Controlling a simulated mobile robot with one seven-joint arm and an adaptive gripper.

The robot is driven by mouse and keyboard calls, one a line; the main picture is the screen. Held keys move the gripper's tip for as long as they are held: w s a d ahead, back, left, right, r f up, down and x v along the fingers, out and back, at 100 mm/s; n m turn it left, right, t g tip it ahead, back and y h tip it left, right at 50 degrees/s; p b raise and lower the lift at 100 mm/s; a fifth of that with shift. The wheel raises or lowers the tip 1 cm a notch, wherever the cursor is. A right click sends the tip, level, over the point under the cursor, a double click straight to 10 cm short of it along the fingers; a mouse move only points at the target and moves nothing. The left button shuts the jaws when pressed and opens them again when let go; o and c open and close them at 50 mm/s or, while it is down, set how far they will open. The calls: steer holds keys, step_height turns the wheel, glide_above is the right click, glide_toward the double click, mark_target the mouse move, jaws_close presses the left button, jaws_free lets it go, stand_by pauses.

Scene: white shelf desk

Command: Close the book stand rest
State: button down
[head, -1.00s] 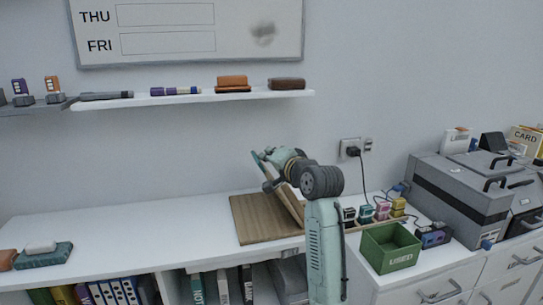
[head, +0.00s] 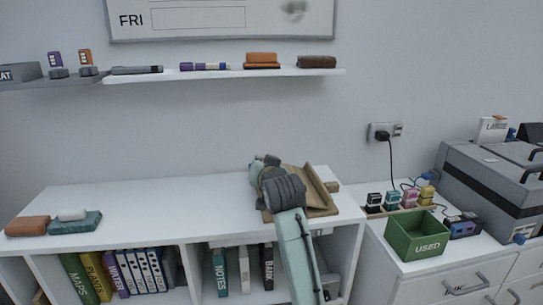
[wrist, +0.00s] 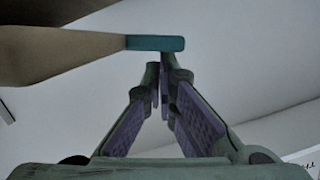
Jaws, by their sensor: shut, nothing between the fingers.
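The wooden book stand (head: 318,193) lies on the white desk top, partly hidden behind my arm. Its tan rest shows low over the base at a shallow tilt; how close it is to the base is hidden. In the wrist view, a tan wooden panel with a teal end (wrist: 155,43), likely the rest, enters from the left, just beyond the fingertips. My gripper (wrist: 160,82) is shut and empty, its tips close to the teal end. I cannot tell whether they touch. In the head view the fingers are hidden by my wrist, over the stand's left side.
Erasers (head: 73,222) lie far left on the desk. A green bin (head: 416,236) and small colored bottles (head: 410,200) stand to the right. A wall shelf (head: 220,76) hangs above.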

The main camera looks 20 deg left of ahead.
steer(key=f, duration=0.1)
steer(key=a+f+n+b, duration=0.1)
steer(key=f, duration=0.1)
steer(key=s+f+n, duration=0.1)
steer(key=f, duration=0.1)
steer(key=shift+s+a+h+b, duration=0.1)
steer(key=shift+a+h+b, duration=0.2)
steer(key=shift+a+h, duration=0.1)
steer(key=shift+s+a+f+n+t+b, duration=0.15)
steer(key=shift+f+n+t+b, duration=0.15)
steer(key=shift+f+n, duration=0.45)
steer(key=shift+f, duration=0.15)
